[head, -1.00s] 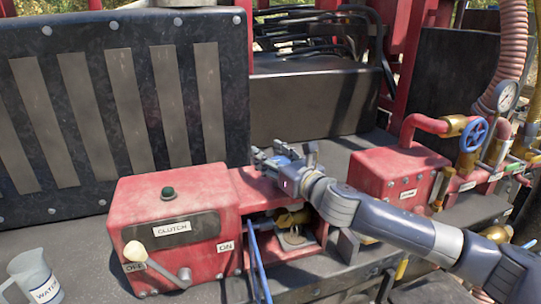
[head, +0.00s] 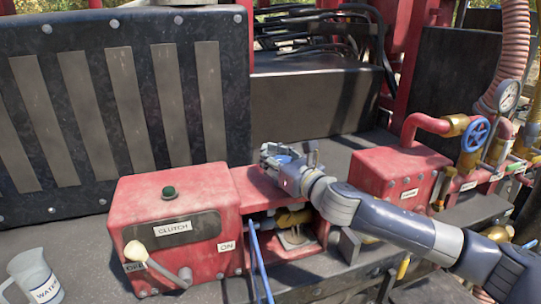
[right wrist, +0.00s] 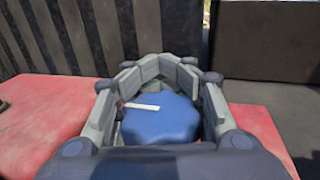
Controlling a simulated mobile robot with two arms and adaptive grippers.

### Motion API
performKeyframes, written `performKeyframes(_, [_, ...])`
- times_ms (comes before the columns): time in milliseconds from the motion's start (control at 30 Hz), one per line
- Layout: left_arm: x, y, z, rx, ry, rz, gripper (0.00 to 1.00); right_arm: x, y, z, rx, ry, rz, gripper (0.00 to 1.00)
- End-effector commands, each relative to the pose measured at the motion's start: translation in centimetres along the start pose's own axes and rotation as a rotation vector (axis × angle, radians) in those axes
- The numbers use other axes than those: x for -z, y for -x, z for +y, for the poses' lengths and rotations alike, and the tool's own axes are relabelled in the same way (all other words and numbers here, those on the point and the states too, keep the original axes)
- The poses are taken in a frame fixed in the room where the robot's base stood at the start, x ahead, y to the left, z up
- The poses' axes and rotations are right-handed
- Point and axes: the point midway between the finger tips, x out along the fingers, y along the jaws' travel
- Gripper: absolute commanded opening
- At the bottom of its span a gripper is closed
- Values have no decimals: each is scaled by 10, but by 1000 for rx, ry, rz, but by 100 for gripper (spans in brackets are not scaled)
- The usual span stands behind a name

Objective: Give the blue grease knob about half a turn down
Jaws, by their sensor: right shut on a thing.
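The blue grease knob (right wrist: 160,122) is a lobed blue cap with a white mark on its top, and it stands on a red housing. In the right wrist view my right gripper (right wrist: 160,75) has its fingers closed around the knob's sides. In the head view the right gripper (head: 280,158) is over the red housing (head: 255,185), just right of the clutch box. A little blue of the knob (head: 284,160) shows between the fingers; the rest is hidden. My left gripper is not in view.
The red clutch box (head: 130,215) with its lever (head: 160,259) stands to the left. A red box (head: 390,168) and a blue valve wheel (head: 474,134) are on the right. A water jug (head: 35,277) stands at bottom left. A dark slatted panel (head: 120,110) rises behind.

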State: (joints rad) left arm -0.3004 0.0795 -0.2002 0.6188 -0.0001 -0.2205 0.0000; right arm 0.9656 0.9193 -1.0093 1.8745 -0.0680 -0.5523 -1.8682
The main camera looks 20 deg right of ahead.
Motion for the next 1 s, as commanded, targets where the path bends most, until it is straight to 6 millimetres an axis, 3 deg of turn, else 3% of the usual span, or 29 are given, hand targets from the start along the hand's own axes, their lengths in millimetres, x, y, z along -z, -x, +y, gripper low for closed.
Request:
performKeyframes(467, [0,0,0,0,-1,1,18,4,1,-2,142,-2,7,4])
performKeyframes(1000, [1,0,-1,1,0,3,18,5,7,-18,633,-3,10,4])
